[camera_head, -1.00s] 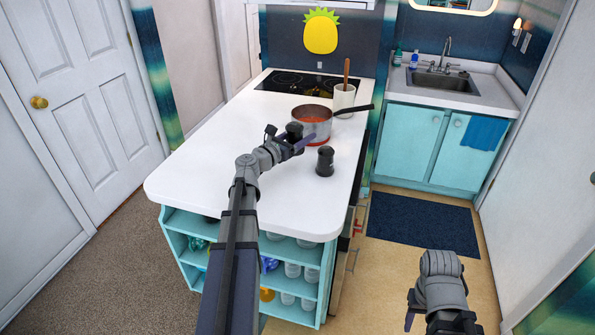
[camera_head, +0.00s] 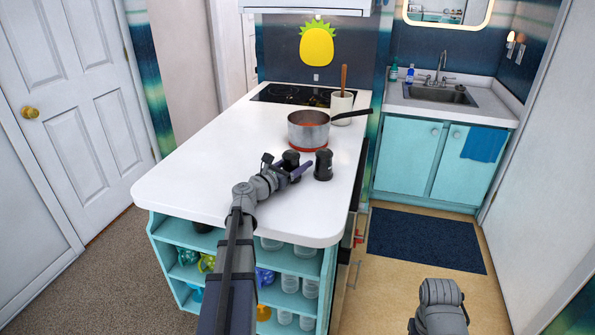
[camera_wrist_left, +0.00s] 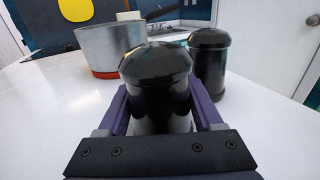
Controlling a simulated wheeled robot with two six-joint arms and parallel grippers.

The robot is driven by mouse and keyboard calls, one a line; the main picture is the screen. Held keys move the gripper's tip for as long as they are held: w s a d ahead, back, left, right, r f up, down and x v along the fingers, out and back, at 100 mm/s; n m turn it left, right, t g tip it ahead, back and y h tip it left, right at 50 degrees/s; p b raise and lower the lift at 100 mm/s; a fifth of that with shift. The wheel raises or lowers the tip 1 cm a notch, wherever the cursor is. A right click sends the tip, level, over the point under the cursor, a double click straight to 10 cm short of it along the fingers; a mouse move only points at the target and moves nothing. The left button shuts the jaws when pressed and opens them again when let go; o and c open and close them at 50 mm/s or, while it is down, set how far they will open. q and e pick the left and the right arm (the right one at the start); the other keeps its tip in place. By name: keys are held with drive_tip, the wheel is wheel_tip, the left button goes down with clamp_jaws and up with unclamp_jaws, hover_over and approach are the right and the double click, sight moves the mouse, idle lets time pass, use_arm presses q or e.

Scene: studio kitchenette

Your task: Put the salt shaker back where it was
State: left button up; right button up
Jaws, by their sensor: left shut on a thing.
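My left gripper (camera_head: 294,170) is shut on a shaker (camera_head: 291,157) with a rounded black lid. In the left wrist view this held shaker (camera_wrist_left: 157,75) is upright between the purple fingers, with a paler grey look low on its body. Its base is hidden, so I cannot tell whether it touches the counter. A second, black shaker (camera_head: 324,165) stands upright on the counter just to its right; it also shows in the left wrist view (camera_wrist_left: 208,65). I see no label on either. Of my right arm only a grey link shows at the bottom.
A white utensil crock (camera_head: 342,105) and a black cooktop (camera_head: 290,93) are farther back. The white counter (camera_head: 205,170) is clear to the left and front.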

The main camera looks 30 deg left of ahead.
use_arm(q)
drive_tip(key=shift+f, duration=0.15)
drive_tip(key=shift+f, duration=0.15)
drive_tip(key=o, duration=1.2)
drive_tip(key=shift+o, duration=0.2)
drive_tip(key=shift+r, duration=0.25)
drive_tip(key=s, duration=0.4)
drive_tip(key=s+a, duration=0.1)
drive_tip(key=s, duration=0.3)
drive_tip(key=s+a, duration=0.1)
drive_tip(key=s, duration=0.2)
drive_tip(key=shift+s, duration=0.4)
